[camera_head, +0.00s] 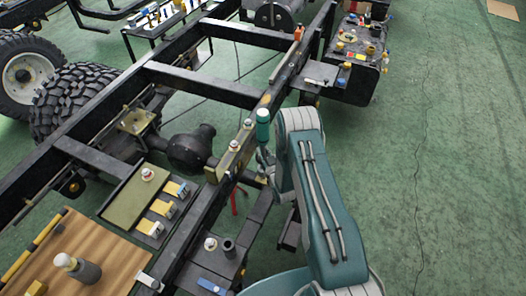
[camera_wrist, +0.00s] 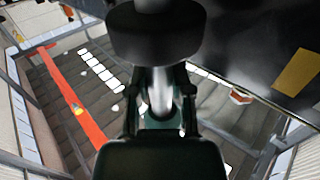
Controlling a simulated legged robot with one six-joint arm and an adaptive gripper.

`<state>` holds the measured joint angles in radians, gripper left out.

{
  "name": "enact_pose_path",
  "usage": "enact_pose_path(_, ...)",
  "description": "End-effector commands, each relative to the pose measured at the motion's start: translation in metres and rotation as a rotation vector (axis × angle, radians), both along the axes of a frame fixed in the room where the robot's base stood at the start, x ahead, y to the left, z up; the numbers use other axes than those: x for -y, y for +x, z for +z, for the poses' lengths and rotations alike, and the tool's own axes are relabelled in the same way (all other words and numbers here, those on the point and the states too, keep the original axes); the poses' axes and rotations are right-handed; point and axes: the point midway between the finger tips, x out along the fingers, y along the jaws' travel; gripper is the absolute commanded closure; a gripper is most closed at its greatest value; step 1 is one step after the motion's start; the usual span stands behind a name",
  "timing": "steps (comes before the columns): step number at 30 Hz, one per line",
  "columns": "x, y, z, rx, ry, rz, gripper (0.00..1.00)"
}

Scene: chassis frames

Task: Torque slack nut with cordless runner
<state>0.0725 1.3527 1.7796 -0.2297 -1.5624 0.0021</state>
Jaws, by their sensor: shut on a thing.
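My gripper (camera_wrist: 160,98) is shut around a pale grey shaft (camera_wrist: 160,88) in the wrist view. The shaft carries a wide black round part (camera_wrist: 155,34), probably part of the cordless runner. In the head view, a teal cylinder (camera_head: 262,117) with a pale neck stands upright at the end of my arm, beside the chassis rail (camera_head: 215,200). I cannot tell if it is the runner or part of my wrist. Small pale fittings (camera_head: 235,146) sit on an olive bracket on the rail. I cannot tell which fitting is the slack nut.
A tray with yellow-and-grey blocks (camera_head: 176,190) lies left of the rail. A wooden-topped bench (camera_head: 110,262) is at lower left. A cluttered dark side table (camera_head: 350,52) stands at upper right. Big tyres (camera_head: 75,95) are at left.

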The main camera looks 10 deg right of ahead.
Motion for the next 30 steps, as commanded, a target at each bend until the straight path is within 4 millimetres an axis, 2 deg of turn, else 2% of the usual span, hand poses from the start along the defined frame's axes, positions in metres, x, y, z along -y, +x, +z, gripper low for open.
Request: enact_pose_path(30, 0.0016, 0.0014, -0.0044, 0.006, 0.000, 0.000, 1.00)
